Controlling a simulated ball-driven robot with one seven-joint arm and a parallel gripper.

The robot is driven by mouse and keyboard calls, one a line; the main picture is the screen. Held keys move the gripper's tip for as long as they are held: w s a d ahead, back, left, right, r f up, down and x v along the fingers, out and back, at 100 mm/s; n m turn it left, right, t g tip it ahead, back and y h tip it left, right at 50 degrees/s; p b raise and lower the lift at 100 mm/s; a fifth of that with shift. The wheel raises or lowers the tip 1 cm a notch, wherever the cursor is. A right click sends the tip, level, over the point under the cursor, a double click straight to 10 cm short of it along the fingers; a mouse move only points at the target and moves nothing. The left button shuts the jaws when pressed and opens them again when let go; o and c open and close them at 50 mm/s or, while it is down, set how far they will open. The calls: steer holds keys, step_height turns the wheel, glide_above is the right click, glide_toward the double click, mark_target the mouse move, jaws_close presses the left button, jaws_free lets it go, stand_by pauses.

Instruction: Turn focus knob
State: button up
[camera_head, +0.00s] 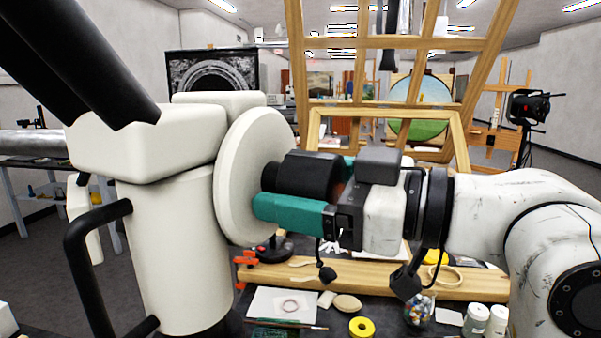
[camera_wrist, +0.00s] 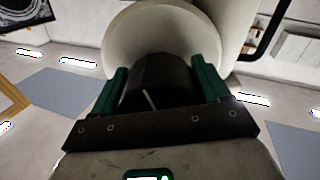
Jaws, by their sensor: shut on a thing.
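The focus knob (camera_head: 302,172) is a black cylinder on the side of a large white microscope stand (camera_head: 175,235). It sits against a round white disc (camera_head: 250,165). My gripper (camera_head: 277,190) comes in from the right, with teal fingers closed on the knob. In the wrist view the knob (camera_wrist: 165,78) lies between both fingers, with one on each side, and a thin light line shows on it. My gripper (camera_wrist: 162,75) partly hides the knob's outer end. The microscope's black eyepiece tubes (camera_head: 75,50) rise to the upper left.
Below my arm is a workbench with a wooden easel rail (camera_head: 400,283), a yellow ring (camera_head: 361,327), a glass jar (camera_head: 418,311), white bottles (camera_head: 476,319) and a paper sheet (camera_head: 270,300). A wooden easel frame (camera_head: 400,43) stands behind my gripper.

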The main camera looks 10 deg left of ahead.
steer(key=shift+m+p, duration=0.3)
steer(key=shift+m, duration=0.3)
steer(key=o, duration=1)
steer(key=b+v, duration=0.2)
steer(key=v, duration=0.8)
steer(key=shift+s+d+b, duration=0.15)
steer(key=shift+d+b, duration=0.15)
steer(key=shift+d, duration=0.05)
stand_by(0.6)
